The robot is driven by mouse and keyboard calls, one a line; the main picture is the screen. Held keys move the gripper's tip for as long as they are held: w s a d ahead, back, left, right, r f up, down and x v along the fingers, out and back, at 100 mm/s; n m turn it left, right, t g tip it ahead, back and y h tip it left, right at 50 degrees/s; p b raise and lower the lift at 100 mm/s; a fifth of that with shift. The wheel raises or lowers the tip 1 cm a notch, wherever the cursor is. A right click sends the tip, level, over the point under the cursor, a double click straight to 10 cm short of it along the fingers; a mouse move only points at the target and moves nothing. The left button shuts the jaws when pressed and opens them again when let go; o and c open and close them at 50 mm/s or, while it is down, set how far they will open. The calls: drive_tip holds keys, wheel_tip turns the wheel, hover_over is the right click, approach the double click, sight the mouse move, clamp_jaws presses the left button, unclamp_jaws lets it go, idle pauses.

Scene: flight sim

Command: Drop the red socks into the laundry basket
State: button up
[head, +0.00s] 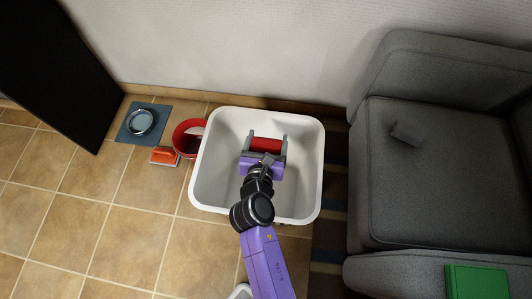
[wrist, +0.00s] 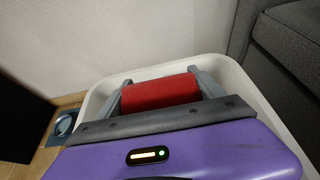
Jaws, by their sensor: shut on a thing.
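The red socks (head: 266,145) show as a red roll between the fingers of my gripper (head: 267,143). In the wrist view the red socks (wrist: 161,93) lie crosswise between the two grey fingers of my gripper (wrist: 160,92), which touch them at both ends. The laundry basket (head: 308,165) is a white open bin on the floor against the wall. In the head view my gripper and the socks are over the basket's opening. The basket's rim (wrist: 252,92) shows around them in the wrist view. I cannot tell how high the socks are above its bottom.
A grey sofa (head: 440,160) stands right of the basket, with a green item (head: 476,282) on it. A red bowl (head: 188,138), an orange brush (head: 165,156) and a blue mat with a metal ring (head: 143,122) lie left. A black panel (head: 55,70) stands far left. Tiled floor is clear at lower left.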

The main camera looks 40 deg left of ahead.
drive_tip(key=shift+f+b, duration=1.2)
drive_tip(key=shift+f, duration=0.25)
drive_tip(key=shift+r, duration=0.1)
drive_tip(key=o, duration=1.4)
drive_tip(key=shift+c, duration=0.2)
drive_tip(key=p+v, duration=0.3)
drive_tip(key=v, duration=0.5)
drive_tip(key=shift+p, duration=0.3)
drive_tip(key=shift+a, duration=0.1)
